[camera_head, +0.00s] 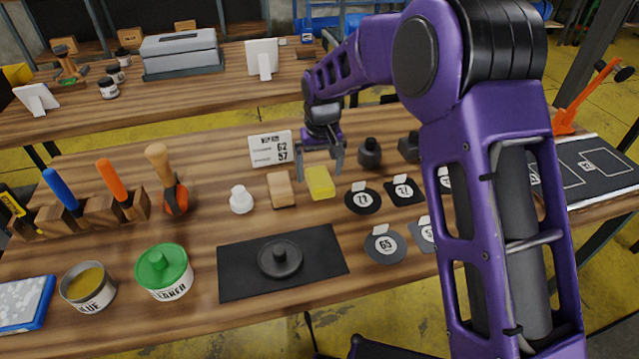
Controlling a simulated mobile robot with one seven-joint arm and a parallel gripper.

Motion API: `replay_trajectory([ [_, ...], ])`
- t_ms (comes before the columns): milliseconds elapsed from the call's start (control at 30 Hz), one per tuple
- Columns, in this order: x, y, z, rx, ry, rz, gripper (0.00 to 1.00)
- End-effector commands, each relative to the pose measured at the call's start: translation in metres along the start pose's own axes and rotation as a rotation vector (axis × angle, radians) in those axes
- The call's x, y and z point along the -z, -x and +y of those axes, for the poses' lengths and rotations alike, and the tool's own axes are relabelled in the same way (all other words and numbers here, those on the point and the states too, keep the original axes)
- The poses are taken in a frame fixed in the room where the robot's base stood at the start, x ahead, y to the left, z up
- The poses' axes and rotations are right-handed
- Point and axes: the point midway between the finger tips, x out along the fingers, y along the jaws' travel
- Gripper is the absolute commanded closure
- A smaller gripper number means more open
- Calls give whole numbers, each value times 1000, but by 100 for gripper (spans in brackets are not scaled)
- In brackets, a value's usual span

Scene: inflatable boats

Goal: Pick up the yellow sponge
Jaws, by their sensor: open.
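The yellow sponge (320,183) is a small block lying on the wooden table, near the middle of the view. My gripper (319,172) is just above and behind the sponge, pointing down, with its two fingers spread apart. One finger is to the left of the sponge's far end and the other to the right. The gripper holds nothing. I cannot tell whether the fingers touch the sponge or how far down they reach beside it.
A tan block (281,189) lies close left of the sponge, with a white knob-like piece (241,199) beyond it. Round black discs (362,200) lie to the right. A sign (271,149) stands behind. A black mat (235,270) with a dark disc lies in front.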

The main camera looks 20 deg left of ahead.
Motion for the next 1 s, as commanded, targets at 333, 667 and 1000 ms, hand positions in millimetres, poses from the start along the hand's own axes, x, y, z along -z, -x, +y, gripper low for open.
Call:
replay_trajectory([
  [333,0,-30,1,-1,0,0,0],
  [667,0,-29,1,0,0,0,47],
  [1000,0,-29,1,0,0,0,84],
])
